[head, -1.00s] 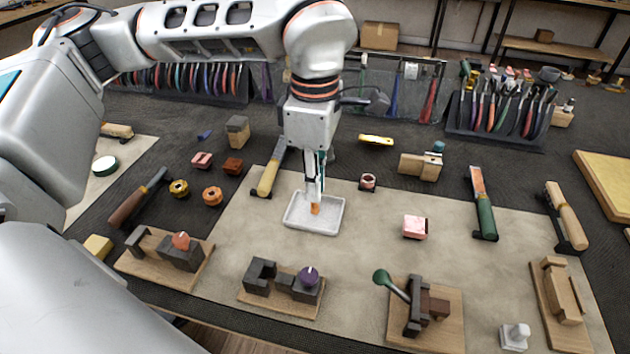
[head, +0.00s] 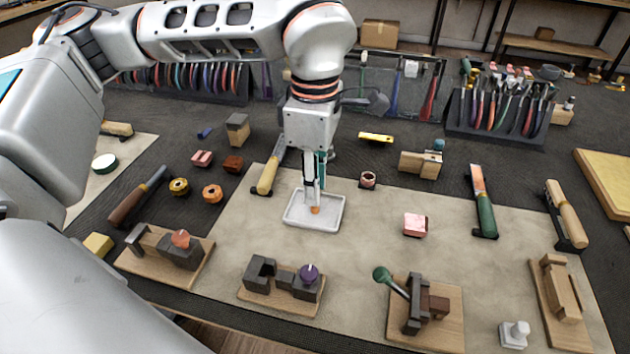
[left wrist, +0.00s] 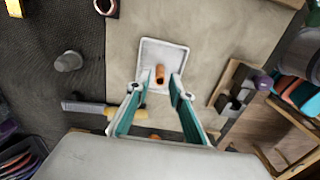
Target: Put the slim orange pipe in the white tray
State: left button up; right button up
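The white tray (head: 332,217) lies on the beige mat near the middle of the head view, and it also shows in the left wrist view (left wrist: 170,47). The slim orange pipe (head: 315,210) is inside the tray's outline, partly hidden by a finger in the head view. In the left wrist view the pipe (left wrist: 160,74) shows its round end. I cannot tell whether it stands or leans. My left gripper (head: 316,203) points down over the tray. Its teal-sided fingers (left wrist: 160,84) are apart, one on each side of the pipe. My right gripper is not in view.
A yellow-handled tool (head: 268,175) lies just left of the tray. A copper ring (head: 368,180) and a pink block (head: 415,225) sit to the right. A wooden fixture with a purple knob (head: 308,273) stands in front.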

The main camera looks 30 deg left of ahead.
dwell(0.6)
pick_arm(q)
jog(key=shift+r, duration=0.1)
jog(key=shift+r+p, duration=1.25)
jog(key=shift+r, duration=0.2)
jog(key=shift+s+f, duration=0.1)
